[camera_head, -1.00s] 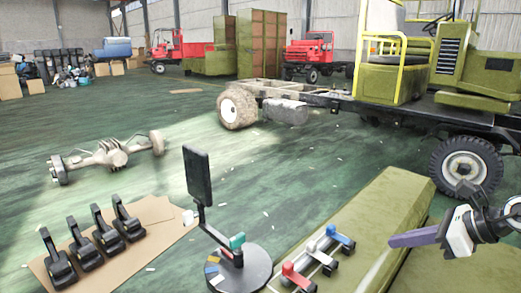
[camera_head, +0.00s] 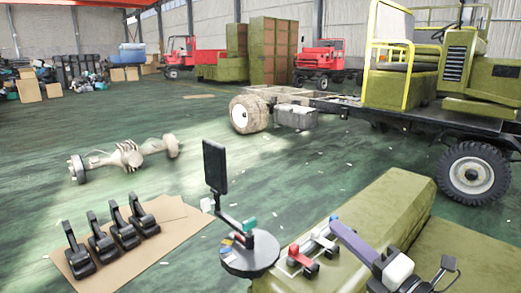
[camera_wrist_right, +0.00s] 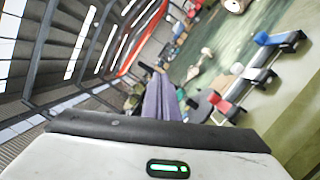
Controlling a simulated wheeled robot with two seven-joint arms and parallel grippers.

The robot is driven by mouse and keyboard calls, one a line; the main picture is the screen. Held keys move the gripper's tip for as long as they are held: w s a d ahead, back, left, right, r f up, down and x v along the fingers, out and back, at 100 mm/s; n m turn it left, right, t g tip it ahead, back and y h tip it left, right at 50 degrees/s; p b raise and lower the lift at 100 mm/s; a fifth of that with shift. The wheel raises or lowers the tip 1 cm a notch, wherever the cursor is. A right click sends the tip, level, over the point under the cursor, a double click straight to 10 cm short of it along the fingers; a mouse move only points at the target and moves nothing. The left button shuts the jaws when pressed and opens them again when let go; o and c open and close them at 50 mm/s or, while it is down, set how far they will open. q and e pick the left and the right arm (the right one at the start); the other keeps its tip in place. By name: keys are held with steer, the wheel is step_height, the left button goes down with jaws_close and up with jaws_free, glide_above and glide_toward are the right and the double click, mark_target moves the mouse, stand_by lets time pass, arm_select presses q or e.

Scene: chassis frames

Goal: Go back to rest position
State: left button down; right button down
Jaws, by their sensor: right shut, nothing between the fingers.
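My right gripper (camera_head: 338,229) is at the lower right of the head view, its purple fingers pointing up and left. The fingers are together with nothing between them; they also show in the right wrist view (camera_wrist_right: 158,98). In the head view the fingertips overlap the far end of a row of levers. The row has a red lever (camera_head: 300,257), a white one (camera_head: 318,235) and a blue one (camera_head: 333,219), partly hidden by the fingers. In the wrist view these levers are apart from the fingers, to the right. My left gripper is not in view.
A round black stand (camera_head: 262,259) with an upright screen (camera_head: 214,167) is left of the levers. Several black pedals stand on a cardboard sheet (camera_head: 165,208). A green box (camera_head: 385,205) lies beside my right arm. A truck chassis (camera_head: 345,101) and an axle (camera_head: 128,156) are farther back.

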steer(key=s+d+f+m+g+h, duration=0.2)
steer(key=s+d+f+m+h, duration=0.3)
steer(key=f+m, duration=0.4)
steer(key=s+d+f+m+g+h, duration=0.2)
steer(key=s+f+m+h, duration=0.4)
steer(key=m, duration=0.6)
steer(key=s+a+f+m+g+y, duration=0.1)
steer(key=s+f+m+g, duration=0.35)
steer(key=s, duration=0.65)
steer(key=s+a+f+m+g, duration=0.1)
steer(key=s+f+m+g, duration=0.1)
steer(key=s+f+g, duration=0.65)
steer(key=w+a+f+t+y, duration=0.1)
steer(key=a+f+t+y, duration=0.1)
steer(key=a+f+t, duration=0.3)
step_height(320, 180, down, 5)
steer(key=t, duration=0.3)
steer(key=shift+w+a+t, duration=0.2)
steer(key=shift+w+t, duration=0.05)
steer(key=shift+t, duration=0.15)
